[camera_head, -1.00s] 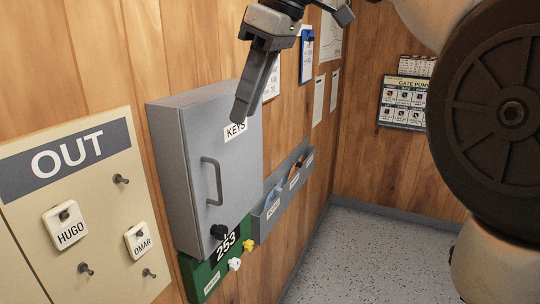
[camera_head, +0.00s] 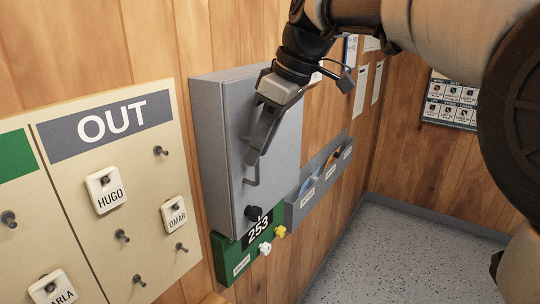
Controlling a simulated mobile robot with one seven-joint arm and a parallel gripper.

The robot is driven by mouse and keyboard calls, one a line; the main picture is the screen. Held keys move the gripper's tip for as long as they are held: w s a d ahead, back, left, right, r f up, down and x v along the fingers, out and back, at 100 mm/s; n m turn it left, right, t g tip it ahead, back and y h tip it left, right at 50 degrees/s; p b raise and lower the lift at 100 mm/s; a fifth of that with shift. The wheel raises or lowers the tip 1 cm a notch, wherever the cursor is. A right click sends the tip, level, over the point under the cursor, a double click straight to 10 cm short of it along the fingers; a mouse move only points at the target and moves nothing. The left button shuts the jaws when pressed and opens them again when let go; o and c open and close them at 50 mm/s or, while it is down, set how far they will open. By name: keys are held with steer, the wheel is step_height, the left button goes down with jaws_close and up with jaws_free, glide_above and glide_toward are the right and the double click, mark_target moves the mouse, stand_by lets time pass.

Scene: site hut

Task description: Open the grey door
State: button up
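The grey door (camera_head: 283,150) is the front of a grey metal cabinet (camera_head: 212,150) on the wood wall, and it looks shut. Its bar handle (camera_head: 252,183) is upright on the door's left part; only the lower end shows. A black knob (camera_head: 253,213) sits below the handle. My gripper (camera_head: 253,158) is in front of the door, fingers pointing down, and covers the handle's upper part. I cannot tell whether the fingers touch the handle or are around it. The fingers overlap from this side, so their opening is hidden. The KEYS label is hidden behind my gripper.
A beige OUT board (camera_head: 115,215) with pegs and name tags is left of the cabinet. Below it is a green panel (camera_head: 236,265) marked 253, with white and yellow knobs. A grey wall rack (camera_head: 318,188) is to the right. The speckled floor (camera_head: 400,260) at right is clear.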

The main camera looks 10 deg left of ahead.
steer(key=shift+x, duration=1.05)
jaws_close()
stand_by(0.7)
